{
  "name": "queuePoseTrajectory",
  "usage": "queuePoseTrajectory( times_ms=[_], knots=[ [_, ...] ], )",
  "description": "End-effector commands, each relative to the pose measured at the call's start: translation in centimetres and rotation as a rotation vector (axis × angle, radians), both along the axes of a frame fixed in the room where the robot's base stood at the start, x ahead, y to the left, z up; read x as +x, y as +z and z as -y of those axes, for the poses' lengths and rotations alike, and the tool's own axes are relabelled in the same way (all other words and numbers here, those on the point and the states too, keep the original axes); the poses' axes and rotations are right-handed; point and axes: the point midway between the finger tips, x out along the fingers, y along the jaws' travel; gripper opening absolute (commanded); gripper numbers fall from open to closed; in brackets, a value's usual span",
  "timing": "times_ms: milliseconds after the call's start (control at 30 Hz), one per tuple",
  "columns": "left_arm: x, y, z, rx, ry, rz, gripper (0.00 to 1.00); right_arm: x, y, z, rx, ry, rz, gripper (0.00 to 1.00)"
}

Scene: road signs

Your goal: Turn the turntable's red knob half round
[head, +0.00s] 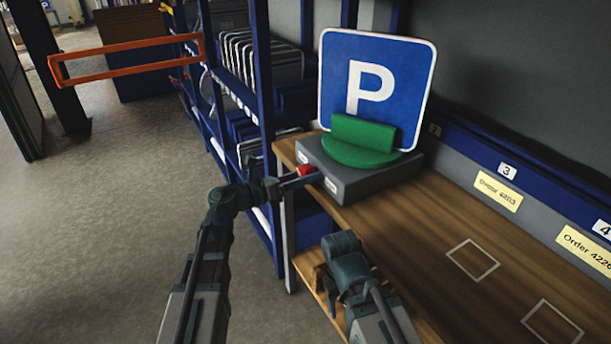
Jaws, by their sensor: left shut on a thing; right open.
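The turntable has a grey box base (372,188) at the left end of the wooden bench and a round green plate (350,155) on top. A blue parking sign (398,88) with a white P stands upright in the green holder (362,132), its face towards me. The red knob (305,170) is on the base's left side. My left gripper (302,180) is at the knob and shut on it, partly covering it. My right gripper (325,290) is open and empty, low by the bench's front edge, away from the turntable; its fingers are partly hidden.
The wooden bench (425,232) has white outlined squares (472,260) and is clear right of the turntable. Yellow order labels (498,191) line its back edge. A blue rack (262,80) stands behind my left arm. An orange bar frame (125,60) juts out at upper left.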

Motion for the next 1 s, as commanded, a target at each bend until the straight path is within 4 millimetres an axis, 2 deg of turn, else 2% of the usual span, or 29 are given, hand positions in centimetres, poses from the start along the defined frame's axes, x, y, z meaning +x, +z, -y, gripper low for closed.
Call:
queuePoseTrajectory(
  times_ms=[400, 933, 967, 1000],
  knots=[
    [-0.03, 0.01, 0.0, -0.095, 0.001, -0.143, 0.12, 0.0, 0.02, 0.0, 0.0, 0.0, 0.0, 0.55],
    [-0.03, 0.01, -0.01, -0.107, 0.001, -0.162, 0.12, 0.0, 0.02, 0.0, 0.0, 0.0, 0.0, 0.55],
    [-0.03, 0.01, -0.01, -0.107, 0.001, -0.161, 0.72, 0.0, 0.02, 0.0, 0.0, 0.0, 0.0, 0.55],
    [-0.03, 0.01, -0.01, -0.107, 0.001, -0.161, 0.8, 0.0, 0.02, 0.0, 0.0, 0.0, 0.0, 0.55]
  ],
)
